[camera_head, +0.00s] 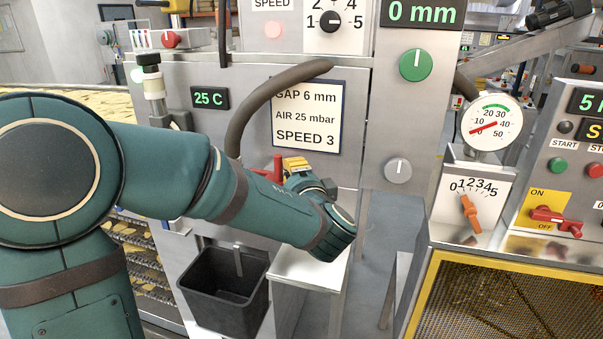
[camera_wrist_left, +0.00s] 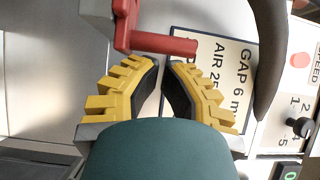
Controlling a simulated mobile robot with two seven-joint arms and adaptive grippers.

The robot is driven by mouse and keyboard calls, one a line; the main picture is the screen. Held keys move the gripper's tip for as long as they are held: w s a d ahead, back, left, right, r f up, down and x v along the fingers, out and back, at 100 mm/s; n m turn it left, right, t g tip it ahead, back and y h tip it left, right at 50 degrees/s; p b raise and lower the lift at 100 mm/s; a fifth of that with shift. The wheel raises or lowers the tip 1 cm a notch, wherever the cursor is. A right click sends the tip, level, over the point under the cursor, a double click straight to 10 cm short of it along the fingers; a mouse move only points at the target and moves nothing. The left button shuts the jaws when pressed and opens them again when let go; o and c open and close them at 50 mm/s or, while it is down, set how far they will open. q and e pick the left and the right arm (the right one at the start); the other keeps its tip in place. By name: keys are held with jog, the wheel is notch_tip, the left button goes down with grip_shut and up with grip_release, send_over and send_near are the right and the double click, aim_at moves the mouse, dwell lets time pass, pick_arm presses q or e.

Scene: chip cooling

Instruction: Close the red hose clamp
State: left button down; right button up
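The red hose clamp (camera_head: 277,168) shows as a small red upright piece beside the lower end of the curved hose (camera_head: 262,97), partly hidden by my left arm. In the left wrist view its red L-shaped lever (camera_wrist_left: 165,44) sticks out from a grey metal part, and its bar lies across the picture just past the fingertips. My left gripper (camera_head: 298,166) has yellow fingers close to the clamp's right side. In the left wrist view the fingers (camera_wrist_left: 163,72) are apart with nothing between them. I cannot tell whether the lever touches a fingertip. My right gripper is not in view.
A white sign (camera_head: 306,118) is on the panel behind the gripper; the hose arches past it. A black bin (camera_head: 225,295) hangs below my left arm. A pressure gauge (camera_head: 491,124) and an orange dial (camera_head: 469,212) stand on the cabinet to the right.

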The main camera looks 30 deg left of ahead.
pick_arm(q)
jog(key=shift+a, duration=0.15)
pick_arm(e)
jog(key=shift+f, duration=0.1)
pick_arm(q)
jog(key=a+b, duration=0.1)
jog(key=a, duration=0.1)
jog(key=s+a+b, duration=0.1)
jog(key=a+b, duration=0.1)
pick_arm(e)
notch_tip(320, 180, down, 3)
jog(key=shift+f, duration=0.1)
pick_arm(q)
jog(key=shift+d, duration=0.1)
